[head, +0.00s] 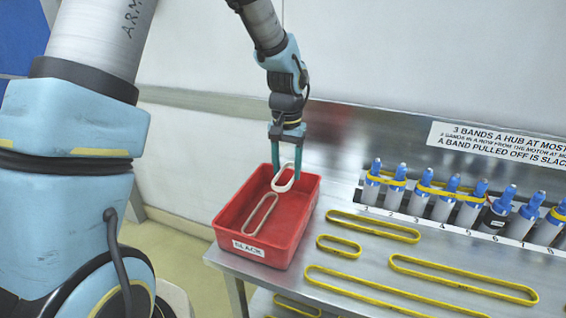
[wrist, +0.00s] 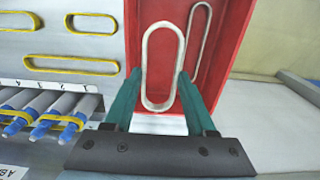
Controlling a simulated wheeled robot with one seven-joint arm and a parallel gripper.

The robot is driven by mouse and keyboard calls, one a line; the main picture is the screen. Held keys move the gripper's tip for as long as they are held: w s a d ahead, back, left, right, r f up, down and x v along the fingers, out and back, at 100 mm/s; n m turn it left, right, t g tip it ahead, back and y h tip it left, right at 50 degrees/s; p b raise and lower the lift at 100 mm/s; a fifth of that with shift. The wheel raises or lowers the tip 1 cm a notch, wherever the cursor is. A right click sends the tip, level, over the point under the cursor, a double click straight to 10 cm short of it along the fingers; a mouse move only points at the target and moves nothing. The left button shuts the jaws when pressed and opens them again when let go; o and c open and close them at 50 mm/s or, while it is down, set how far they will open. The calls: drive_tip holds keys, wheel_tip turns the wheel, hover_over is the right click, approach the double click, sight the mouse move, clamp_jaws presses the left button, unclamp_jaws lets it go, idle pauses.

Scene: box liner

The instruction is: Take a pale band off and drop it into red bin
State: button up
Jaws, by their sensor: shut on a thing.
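My gripper (head: 286,160) has its two green fingers pointing down over the red bin. It is shut on a pale band (head: 283,186), a long loop that hangs at the fingertips above the bin. The held band also shows in the wrist view (wrist: 149,70), between the fingers. The red bin (head: 297,237) stands at the left end of the metal bench, with a label on its front. Another pale band (head: 260,213) lies flat on the bin floor; in the wrist view it shows (wrist: 190,60) to the right of the held one.
Several yellow bands (head: 372,226) lie on the bench (head: 350,262) right of the bin. A row of numbered blue-topped pegs (head: 398,187), some joined by yellow bands, stands behind them. A printed sign (head: 500,143) is on the wall.

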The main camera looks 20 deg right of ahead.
drive_tip(key=shift+f+b, duration=4.9)
drive_tip(key=shift+f, duration=1.55)
drive_tip(key=o, duration=1.4)
drive_tip(key=shift+r, duration=0.1)
wheel_tip(320, 180, up, 11)
drive_tip(key=b, duration=0.1)
drive_tip(key=a+n, duration=0.1)
drive_tip(key=a, duration=0.4)
drive_tip(key=w+a+f+n, duration=0.1)
drive_tip(key=a, duration=0.5)
drive_tip(key=a+f+n, duration=0.1)
drive_tip(key=a, duration=0.5)
drive_tip(key=shift+w+a+n+t, duration=0.15)
drive_tip(key=shift+a+n+t, duration=0.1)
drive_tip(key=shift+n+t, duration=0.15)
drive_tip(key=s+a+f+n, duration=0.2)
drive_tip(key=s+a, duration=0.3)
drive_tip(key=a, duration=0.8)
drive_tip(key=shift+s+n+t, duration=0.3)
drive_tip(key=shift+n+t, duration=0.1)
drive_tip(key=shift+n, duration=0.4)
